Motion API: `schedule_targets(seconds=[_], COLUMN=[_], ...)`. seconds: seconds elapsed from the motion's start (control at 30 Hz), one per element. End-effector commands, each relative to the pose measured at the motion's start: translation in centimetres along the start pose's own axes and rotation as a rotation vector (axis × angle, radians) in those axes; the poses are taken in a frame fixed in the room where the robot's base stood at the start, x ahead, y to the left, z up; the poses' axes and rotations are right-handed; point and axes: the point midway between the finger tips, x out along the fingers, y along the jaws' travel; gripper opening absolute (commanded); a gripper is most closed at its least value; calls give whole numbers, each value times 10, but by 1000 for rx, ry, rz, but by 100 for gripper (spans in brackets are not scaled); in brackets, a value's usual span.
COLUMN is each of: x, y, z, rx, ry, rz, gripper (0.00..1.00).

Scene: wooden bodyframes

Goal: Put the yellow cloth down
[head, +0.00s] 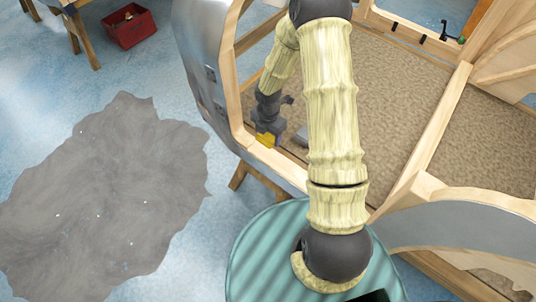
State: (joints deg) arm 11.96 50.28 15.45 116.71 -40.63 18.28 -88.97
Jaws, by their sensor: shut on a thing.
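The yellow cloth (265,140) shows as a small yellow patch at the lower end of my gripper (268,130). My gripper is shut on it, near the inner side of the wooden bodyframe's left end. The bodyframe (437,130) has light wooden beams, a brown carpet-like floor (400,90) and a grey metal outer panel (200,60). I cannot tell whether the cloth touches the frame's beam or floor. Most of the cloth and the fingertips are small and partly hidden.
A small grey object (301,137) lies beside my gripper. A black clamp-like tool (445,33) is on the frame's far right. A red crate (129,25) stands on the blue floor at upper left. A large grey patch (110,200) covers the floor at left.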

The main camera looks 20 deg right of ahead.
Motion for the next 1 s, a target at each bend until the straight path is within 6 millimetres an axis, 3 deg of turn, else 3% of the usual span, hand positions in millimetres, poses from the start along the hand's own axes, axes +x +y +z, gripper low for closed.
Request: schedule_targets(seconds=[0.13, 0.4, 0.8, 1.0], x=[10, 53, 60, 83], y=[0, 0, 0, 0], z=[0, 0, 0, 0], rx=[1, 1, 3, 2], ry=[1, 1, 1, 1], rz=[-2, -3, 0, -3], gripper=[32, 32, 32, 32])
